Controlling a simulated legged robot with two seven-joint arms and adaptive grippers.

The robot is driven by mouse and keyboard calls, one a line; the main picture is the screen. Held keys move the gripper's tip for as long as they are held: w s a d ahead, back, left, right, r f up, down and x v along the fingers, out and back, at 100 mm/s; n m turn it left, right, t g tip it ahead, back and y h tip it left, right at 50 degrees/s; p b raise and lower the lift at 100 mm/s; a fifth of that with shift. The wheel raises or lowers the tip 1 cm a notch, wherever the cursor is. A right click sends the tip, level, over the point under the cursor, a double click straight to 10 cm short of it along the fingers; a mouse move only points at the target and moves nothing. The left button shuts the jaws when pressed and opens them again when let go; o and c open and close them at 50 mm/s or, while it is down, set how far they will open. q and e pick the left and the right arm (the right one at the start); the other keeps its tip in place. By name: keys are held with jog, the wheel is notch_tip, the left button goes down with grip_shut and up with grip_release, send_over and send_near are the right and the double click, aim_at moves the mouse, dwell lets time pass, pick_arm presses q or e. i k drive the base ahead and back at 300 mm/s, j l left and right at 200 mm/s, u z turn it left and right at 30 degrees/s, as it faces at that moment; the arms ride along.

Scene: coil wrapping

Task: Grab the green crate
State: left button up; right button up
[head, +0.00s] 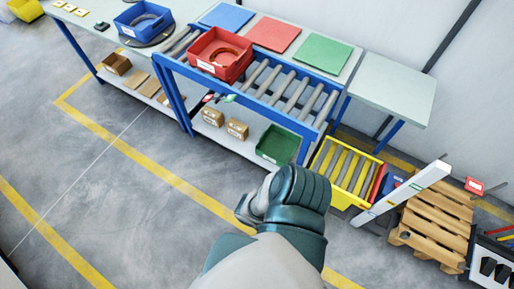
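The green crate (278,145) is an open bin with a white label on its front. It sits on the low white shelf under the roller conveyor, at the shelf's right end. It looks empty. A white and dark teal arm part of mine rises from the bottom middle of the head view, and its top ends just below the crate. I cannot tell which arm it belongs to. No gripper fingers show for either arm, and nothing visible of mine touches the crate.
A blue crate (143,20) is further left. Cardboard boxes (237,129) share the shelf. Floor at left is clear.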

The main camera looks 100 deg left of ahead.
aim_at(277, 146)
jog(key=u, duration=3.15)
